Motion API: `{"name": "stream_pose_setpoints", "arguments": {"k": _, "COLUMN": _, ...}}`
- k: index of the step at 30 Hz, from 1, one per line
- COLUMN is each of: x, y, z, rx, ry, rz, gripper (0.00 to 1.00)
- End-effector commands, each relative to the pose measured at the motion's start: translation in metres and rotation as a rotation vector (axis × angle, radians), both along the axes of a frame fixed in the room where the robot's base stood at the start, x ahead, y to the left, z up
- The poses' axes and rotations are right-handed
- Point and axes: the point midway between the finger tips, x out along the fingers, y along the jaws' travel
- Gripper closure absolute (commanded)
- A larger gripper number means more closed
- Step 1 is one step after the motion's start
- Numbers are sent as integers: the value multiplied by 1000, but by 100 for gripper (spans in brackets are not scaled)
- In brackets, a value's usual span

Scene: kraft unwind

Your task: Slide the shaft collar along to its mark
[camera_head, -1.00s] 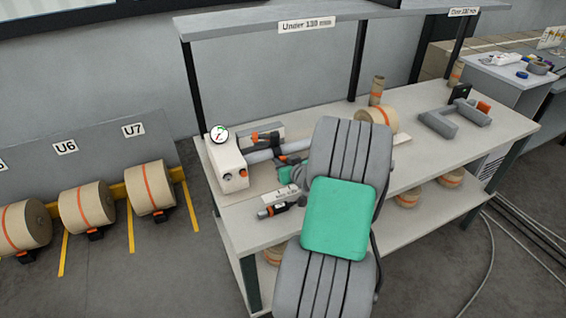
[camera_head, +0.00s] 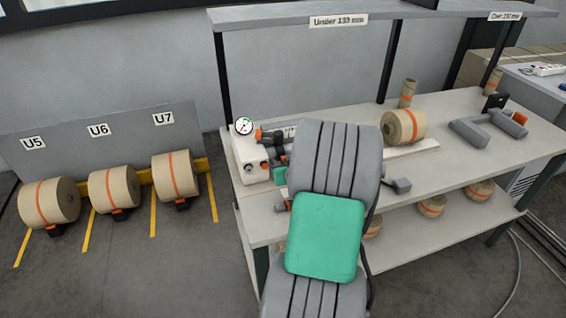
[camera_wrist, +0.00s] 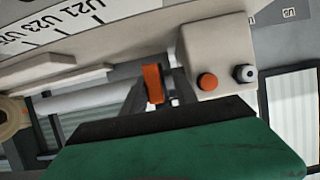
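The unwind shaft is a grey bar (camera_wrist: 85,102) that runs into a white block (camera_wrist: 215,45) in the wrist view. The same block (camera_head: 247,160) stands at the bench's left end in the head view. An orange collar-like ring (camera_wrist: 153,84) is around the shaft close to the block. My gripper (camera_wrist: 155,92) has its grey fingers on either side of this ring. I cannot tell whether they press on it.
A round gauge (camera_head: 244,126) tops the block. A kraft roll (camera_head: 404,126) and a grey U-shaped holder (camera_head: 488,130) are farther right on the bench (camera_head: 450,165). A shelf (camera_head: 290,17) runs above. More rolls (camera_head: 175,174) stand on the floor at left.

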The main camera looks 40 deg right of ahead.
Motion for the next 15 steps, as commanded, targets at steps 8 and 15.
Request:
{"name": "stream_pose_setpoints", "arguments": {"k": 8, "x": -1, "y": -2, "z": 0, "rx": -1, "ry": 1, "rz": -4, "gripper": 60}}
{"name": "stream_pose_setpoints", "arguments": {"k": 15, "x": -27, "y": 10, "z": 11, "rx": -3, "ry": -1, "rz": -6, "gripper": 60}}
